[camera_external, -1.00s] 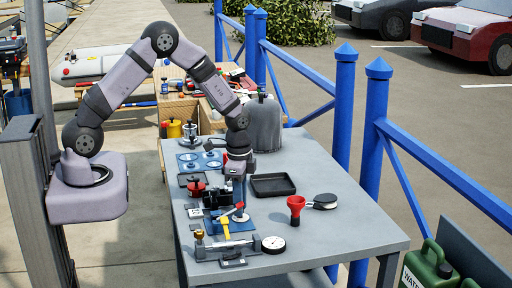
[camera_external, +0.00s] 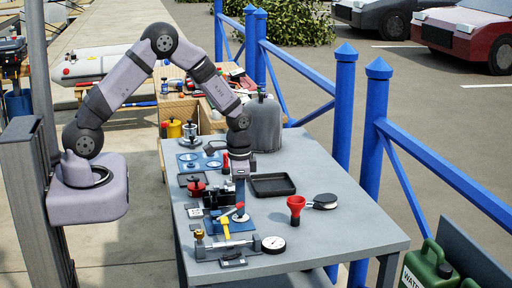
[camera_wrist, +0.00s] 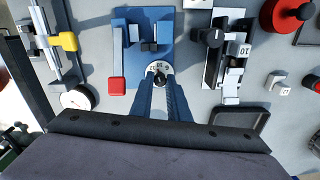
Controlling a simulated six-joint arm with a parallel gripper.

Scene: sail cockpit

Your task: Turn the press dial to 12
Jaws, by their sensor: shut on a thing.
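The press sits on a blue base plate (camera_wrist: 118,28), upper middle in the wrist view; the plate also shows in the external view (camera_external: 240,226). A red-ended lever (camera_wrist: 117,86) stands at its side. The press dial (camera_wrist: 159,69) is a small white disc with dark numbers and a dark centre knob, at the plate's near edge. In the external view the dial (camera_external: 240,217) is a pale disc below my gripper. My gripper (camera_wrist: 161,82) points down with its blue fingers shut on the knob. The fingers hide part of the dial, and its setting is too small to read.
A round gauge (camera_wrist: 78,97) and a yellow-handled tool (camera_wrist: 68,41) lie left in the wrist view. A black device (camera_wrist: 214,40) stands close on the right.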

